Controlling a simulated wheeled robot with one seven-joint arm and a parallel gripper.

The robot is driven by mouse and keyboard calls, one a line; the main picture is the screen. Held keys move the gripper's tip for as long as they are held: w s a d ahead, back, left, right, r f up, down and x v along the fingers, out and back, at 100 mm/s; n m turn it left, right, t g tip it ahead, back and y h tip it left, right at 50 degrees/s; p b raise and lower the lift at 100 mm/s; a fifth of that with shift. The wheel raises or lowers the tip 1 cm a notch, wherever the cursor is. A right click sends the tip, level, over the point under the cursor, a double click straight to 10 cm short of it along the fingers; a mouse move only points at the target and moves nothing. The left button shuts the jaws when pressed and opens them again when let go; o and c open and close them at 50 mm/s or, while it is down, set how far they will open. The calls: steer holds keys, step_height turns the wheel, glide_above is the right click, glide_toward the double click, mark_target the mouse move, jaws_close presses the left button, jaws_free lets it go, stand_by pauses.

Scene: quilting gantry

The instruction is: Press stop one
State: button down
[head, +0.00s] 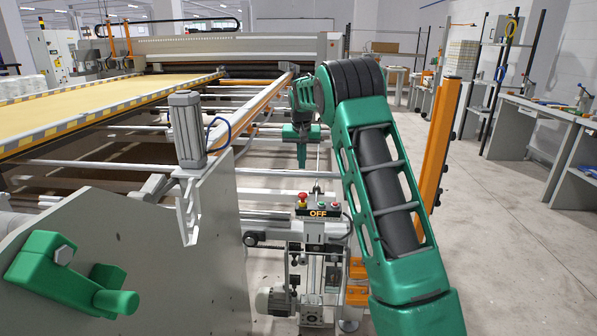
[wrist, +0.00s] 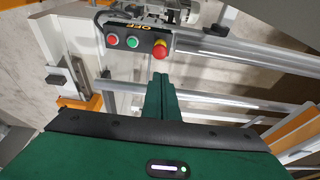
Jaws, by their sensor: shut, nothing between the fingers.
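A small control box (head: 317,212) with an OFF label stands on the machine frame, below my gripper in the head view. A red mushroom stop button (head: 303,197) on a yellow base is at its left end, with two small round buttons, one green and one red, to its right. In the wrist view the mushroom button (wrist: 160,49) is at the box's right end, just beyond my fingertips. My gripper (head: 302,164) points down above the box, shut and empty; its closed fingers also show in the wrist view (wrist: 160,80). I see no contact with the button.
A grey side plate with a cylinder (head: 187,130) stands to the left. An orange post (head: 440,140) is to the right, behind my arm. Metal rails (wrist: 240,60) run close by the box. The floor on the right is open up to the benches (head: 525,130).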

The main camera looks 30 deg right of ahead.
glide_toward(302, 194)
steer(key=x, duration=0.3)
steer(key=w+x, duration=0.1)
steer(key=x, duration=0.1)
steer(key=shift+d+f, duration=0.15)
steer(key=shift+d, duration=0.25)
steer(key=shift+f, duration=0.45)
step_height(302, 194, down, 2)
steer(key=shift+s, duration=0.1)
steer(key=shift+f, duration=0.1)
